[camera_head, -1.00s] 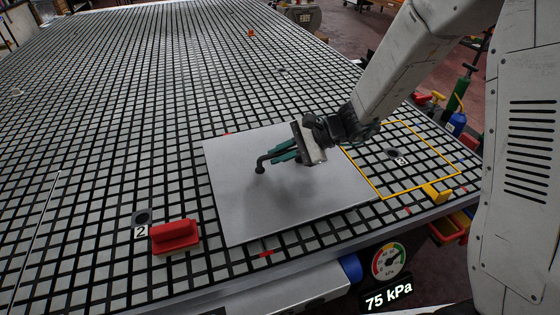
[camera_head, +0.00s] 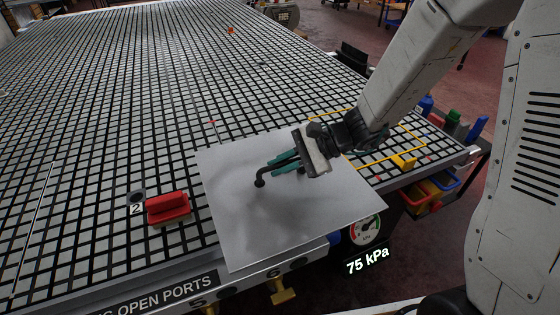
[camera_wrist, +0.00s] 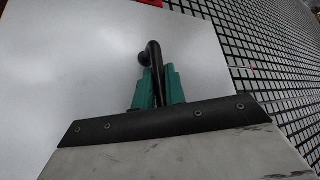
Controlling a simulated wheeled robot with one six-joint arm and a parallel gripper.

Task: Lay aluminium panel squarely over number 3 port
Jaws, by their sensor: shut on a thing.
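The aluminium panel (camera_head: 245,215) is a pale grey square sheet with a black bar handle (camera_head: 260,181). My gripper (camera_head: 284,163) is shut on this handle, its green fingers on either side of the bar in the wrist view (camera_wrist: 158,90). In the head view the panel covers part of the table's front edge and its near corner reaches past it; whether it is raised or only overhangs is hard to tell. The yellow outline (camera_head: 420,136) lies right of the panel, partly behind my arm. The number 3 port is hidden there.
A red block (camera_head: 167,208) sits on the grid table (camera_head: 95,150) beside port 2 (camera_head: 137,197). A yellow block (camera_head: 404,161) is at the outline's near corner. A gauge (camera_head: 364,228) and a 75 kPa readout (camera_head: 367,261) are at the front edge.

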